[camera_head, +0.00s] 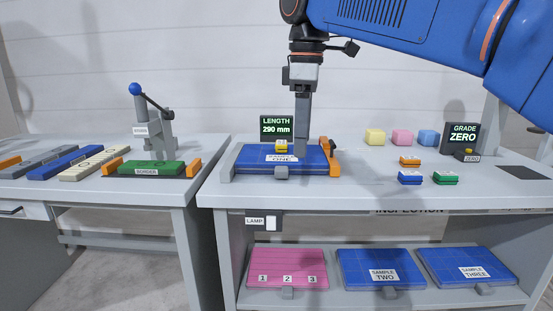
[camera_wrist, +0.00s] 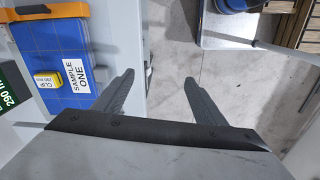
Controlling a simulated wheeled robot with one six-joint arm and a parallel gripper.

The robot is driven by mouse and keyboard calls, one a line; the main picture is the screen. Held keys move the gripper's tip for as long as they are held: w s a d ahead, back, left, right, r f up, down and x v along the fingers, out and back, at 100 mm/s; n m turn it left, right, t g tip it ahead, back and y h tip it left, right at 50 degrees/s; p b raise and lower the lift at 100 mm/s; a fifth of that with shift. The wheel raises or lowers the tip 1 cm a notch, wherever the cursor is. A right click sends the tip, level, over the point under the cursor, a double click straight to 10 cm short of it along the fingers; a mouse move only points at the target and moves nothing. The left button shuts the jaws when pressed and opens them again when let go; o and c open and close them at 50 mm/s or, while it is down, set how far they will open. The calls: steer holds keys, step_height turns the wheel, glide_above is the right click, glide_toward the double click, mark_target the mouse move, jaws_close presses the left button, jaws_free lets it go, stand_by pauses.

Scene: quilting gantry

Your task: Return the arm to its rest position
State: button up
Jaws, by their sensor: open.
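The fingers show against the table edge and the floor. I cannot tell how high the fingertips are.
The LENGTH display (camera_head: 277,127) reads 290 mm behind the panel. Coloured blocks, including a pink one (camera_head: 402,137), stand on the right of the table. A grey press with a blue knob (camera_head: 135,89) stands on the left table. A shelf (camera_head: 320,297) below holds sample panels.

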steer(key=s+d+f+m+t, duration=0.1)
steer(key=s+d+f+m, duration=0.3)
steer(key=d+f, duration=0.25)
steer(key=s+d+f+m+t, duration=0.1)
steer(key=s+d+f+m, duration=0.3)
steer(key=d+f, duration=0.3)
steer(key=s+d+f+m+t, duration=0.1)
steer(key=s+d+f+m, duration=0.3)
steer(key=f, duration=0.5)
steer(key=s+d+f+m+t, duration=0.1)
steer(key=s+d+f+m, duration=0.3)
steer(key=s+d+f, duration=0.2)
step_height(320, 180, down, 4)
steer(key=shift+s+r, duration=0.2)
steer(key=shift+s, duration=0.75)
